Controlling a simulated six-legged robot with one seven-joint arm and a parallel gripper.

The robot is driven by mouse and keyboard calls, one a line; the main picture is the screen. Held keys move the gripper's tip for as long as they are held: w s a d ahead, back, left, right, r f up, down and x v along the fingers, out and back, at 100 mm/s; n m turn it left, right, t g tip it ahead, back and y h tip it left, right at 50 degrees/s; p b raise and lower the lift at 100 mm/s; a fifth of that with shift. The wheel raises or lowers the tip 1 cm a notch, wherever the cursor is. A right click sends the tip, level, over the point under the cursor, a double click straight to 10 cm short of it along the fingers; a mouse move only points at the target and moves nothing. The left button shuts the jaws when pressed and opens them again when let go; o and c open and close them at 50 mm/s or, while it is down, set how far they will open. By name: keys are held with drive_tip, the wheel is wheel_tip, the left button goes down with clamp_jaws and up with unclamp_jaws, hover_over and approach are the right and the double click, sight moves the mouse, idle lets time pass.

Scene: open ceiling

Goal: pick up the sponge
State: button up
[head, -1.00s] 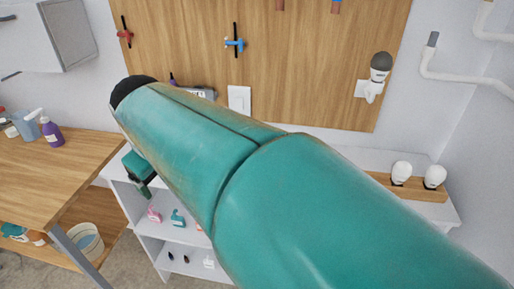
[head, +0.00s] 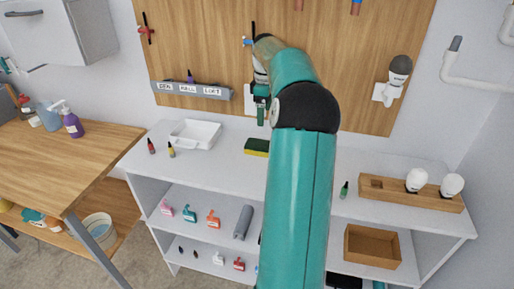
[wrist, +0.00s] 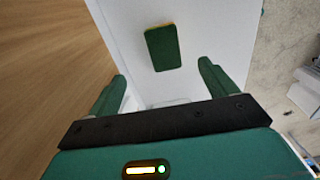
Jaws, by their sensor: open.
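The sponge (head: 257,147) is a small block, dark green on top with a yellow side. It lies on the white shelf top (head: 215,170), near the back, left of my arm in the head view. In the wrist view the sponge (wrist: 163,47) lies beyond the fingertips, roughly between their lines, with a gap to both. My gripper (wrist: 163,78) is open and empty, its two green fingers apart. In the head view my gripper (head: 261,112) hangs above the shelf top near the wooden wall panel, partly hidden by my arm.
A white tray (head: 194,135) and small bottles (head: 152,146) stand left of the sponge. A grey labelled rail (head: 190,89) is on the panel (head: 200,50). A wooden holder (head: 392,190) with white bulbs stands at the right. The shelf top around the sponge is clear.

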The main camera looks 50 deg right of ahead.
hover_over(264, 145)
drive_tip(key=f, duration=0.8)
drive_tip(key=shift+w+d, duration=0.15)
drive_tip(key=shift+w, duration=0.05)
drive_tip(key=shift+s+f, duration=0.15)
drive_tip(key=shift+f, duration=2.6)
drive_tip(key=c, duration=1.1)
